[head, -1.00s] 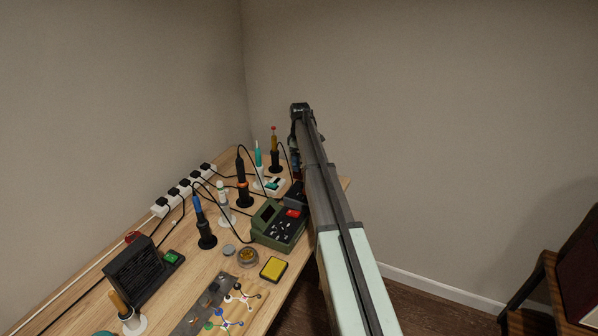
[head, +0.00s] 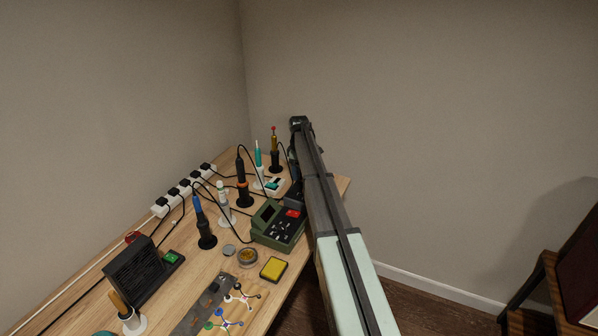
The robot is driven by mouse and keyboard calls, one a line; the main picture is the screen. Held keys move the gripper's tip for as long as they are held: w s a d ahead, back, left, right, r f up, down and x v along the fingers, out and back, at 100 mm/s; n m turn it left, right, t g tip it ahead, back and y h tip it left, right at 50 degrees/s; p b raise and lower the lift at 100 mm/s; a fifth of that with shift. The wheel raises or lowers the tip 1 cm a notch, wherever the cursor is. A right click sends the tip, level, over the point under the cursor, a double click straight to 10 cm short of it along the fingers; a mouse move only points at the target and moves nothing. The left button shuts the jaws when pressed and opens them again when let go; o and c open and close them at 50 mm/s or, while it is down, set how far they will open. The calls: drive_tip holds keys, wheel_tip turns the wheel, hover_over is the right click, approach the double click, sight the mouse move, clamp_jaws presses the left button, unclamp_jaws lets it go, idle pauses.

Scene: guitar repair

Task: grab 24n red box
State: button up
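No box that I can make out as the 24n red box shows clearly in the head view. A small red patch (head: 292,213) is on the green device with dark keys (head: 279,226), but I cannot tell that it is a box. My arm reaches away over the right edge of the workbench (head: 215,275), and its far end (head: 299,124) is beyond the device. My gripper's fingers are hidden behind the arm, so I cannot see whether they are open or hold anything. The bench's far right corner is partly hidden by the arm.
Several upright tools stand in holders, among them a blue-handled one (head: 202,222). A power strip (head: 185,190) with cables runs along the left wall. A yellow-topped box (head: 273,268) lies near the front edge. A dark fan unit (head: 135,270) stands at left.

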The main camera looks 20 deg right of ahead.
drive_tip(key=c, duration=0.7)
drive_tip(key=shift+r, duration=0.1)
